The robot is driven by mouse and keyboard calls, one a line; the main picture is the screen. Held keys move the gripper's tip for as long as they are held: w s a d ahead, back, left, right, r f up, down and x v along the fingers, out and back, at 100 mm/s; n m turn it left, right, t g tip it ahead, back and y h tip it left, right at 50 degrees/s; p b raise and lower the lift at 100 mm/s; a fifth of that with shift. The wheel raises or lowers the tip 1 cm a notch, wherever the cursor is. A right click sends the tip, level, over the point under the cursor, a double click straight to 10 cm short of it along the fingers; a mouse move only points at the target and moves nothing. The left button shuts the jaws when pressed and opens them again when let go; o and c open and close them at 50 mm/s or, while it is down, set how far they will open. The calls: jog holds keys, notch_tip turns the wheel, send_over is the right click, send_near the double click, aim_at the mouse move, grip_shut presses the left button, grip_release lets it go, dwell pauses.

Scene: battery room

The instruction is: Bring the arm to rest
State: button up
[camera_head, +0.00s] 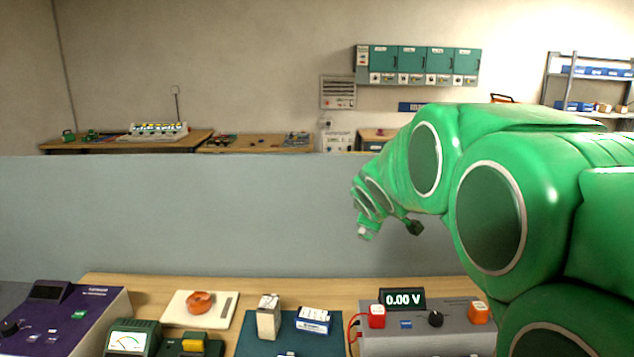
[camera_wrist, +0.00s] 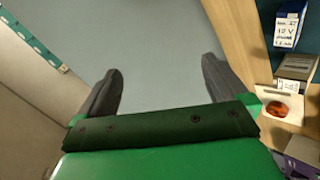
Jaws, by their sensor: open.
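My green arm reaches in from the right in the head view, raised above the workbench (camera_head: 262,284). My gripper (camera_head: 390,229) hangs at the arm's far end in front of the grey partition, and its fingers are small and partly hidden there. In the wrist view my gripper (camera_wrist: 160,88) shows two dark fingers spread wide apart, with nothing between them but the grey partition (camera_wrist: 150,30) behind. The gripper touches nothing that I can see.
Below stand a purple device (camera_head: 60,318), a green meter (camera_head: 130,338), a white board (camera_head: 222,308) with an orange coil (camera_head: 199,302), a beige box (camera_head: 268,318), a blue-white box (camera_head: 314,320) and a grey voltmeter unit (camera_head: 430,335) reading 0.00 V. The air left of the arm is clear.

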jog(key=s+f+m+g, duration=0.4)
jog(key=s, duration=1.1)
jog(key=s+d+f+m+g, duration=0.1)
jog(key=s+f+m+g, duration=0.3)
jog(key=s, duration=1.2)
jog(key=s+d+f+m+g+y, duration=0.1)
jog(key=s+f+m+g, duration=0.3)
jog(key=s, duration=1.1)
jog(key=shift+s+f, duration=0.3)
jog(key=shift+f, duration=0.05)
jog(key=shift+d, duration=0.1)
